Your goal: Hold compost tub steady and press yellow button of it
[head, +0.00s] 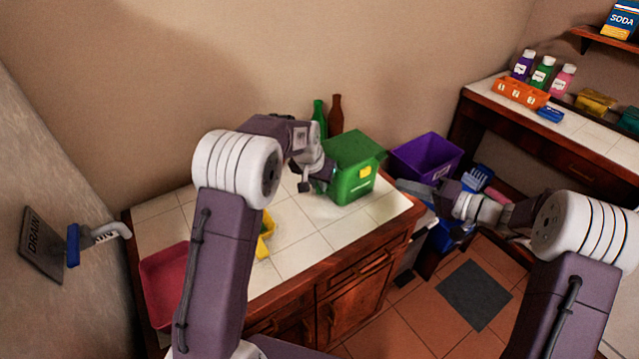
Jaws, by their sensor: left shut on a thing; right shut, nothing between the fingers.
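The compost tub (348,189) is a green box on the white tiled counter, near its right end. Its yellow button (365,171) is on the front face, near the upper right, and is uncovered. My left gripper (318,181) is at the tub's left side, shut on the tub's wall or edge; its fingertips are partly hidden. My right gripper (408,187) is to the right of the tub, apart from the button, shut and empty, pointing left toward the tub.
Green (319,117) and brown (335,115) bottles stand behind the tub. A purple bin (428,157) is beyond my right gripper. A yellow object (266,232) lies on the counter behind my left arm. A red tray (165,281) is at the left. Tiles in front of the tub are clear.

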